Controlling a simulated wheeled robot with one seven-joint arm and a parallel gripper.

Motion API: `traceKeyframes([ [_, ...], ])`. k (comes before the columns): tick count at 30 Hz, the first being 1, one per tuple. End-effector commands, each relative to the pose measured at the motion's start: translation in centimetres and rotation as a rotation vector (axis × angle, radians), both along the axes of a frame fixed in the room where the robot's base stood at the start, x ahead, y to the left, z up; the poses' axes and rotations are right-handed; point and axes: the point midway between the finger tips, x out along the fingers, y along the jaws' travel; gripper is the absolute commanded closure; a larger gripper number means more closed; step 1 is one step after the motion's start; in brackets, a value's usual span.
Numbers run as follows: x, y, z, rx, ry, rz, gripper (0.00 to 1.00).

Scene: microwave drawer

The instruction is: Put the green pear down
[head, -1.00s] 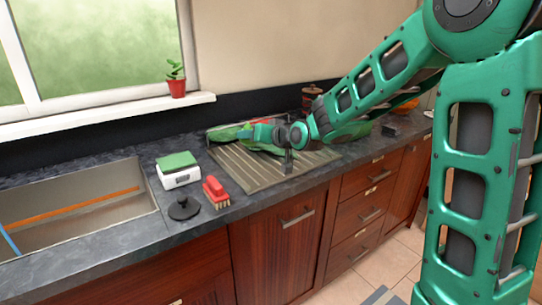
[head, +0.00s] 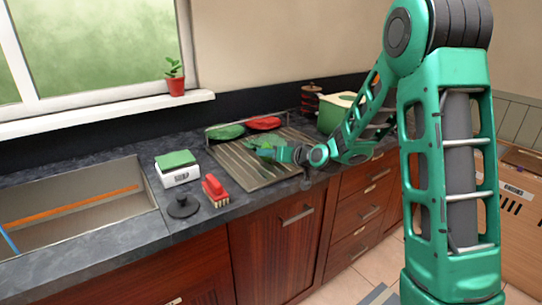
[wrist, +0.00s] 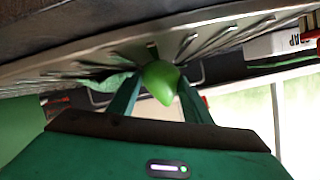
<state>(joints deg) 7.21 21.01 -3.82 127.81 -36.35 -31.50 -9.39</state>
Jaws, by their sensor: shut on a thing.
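The green pear (wrist: 162,82) is between the two fingers of my gripper (wrist: 160,98) in the wrist view. In the head view my gripper (head: 266,146) is over the middle of the ribbed metal drainboard (head: 236,160). There I cannot tell the pear from the green fingers. In the wrist view the drainboard's ribs (wrist: 196,38) show behind the pear. I cannot tell whether the pear touches the drainboard.
A green plate (head: 226,132) and a red plate (head: 264,123) are at the drainboard's back. A green pot (head: 334,110) stands to the right.

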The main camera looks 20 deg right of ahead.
Motion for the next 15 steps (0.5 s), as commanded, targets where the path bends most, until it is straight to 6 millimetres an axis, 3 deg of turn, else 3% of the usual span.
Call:
traceKeyframes([
  [7,0.00,-0.02,-0.05,0.000,0.000,0.000,0.81],
  [8,-0.01,-0.02,-0.09,-0.001,0.001,-0.001,0.50],
  [15,-0.01,-0.02,-0.06,0.000,0.000,-0.001,0.47],
])
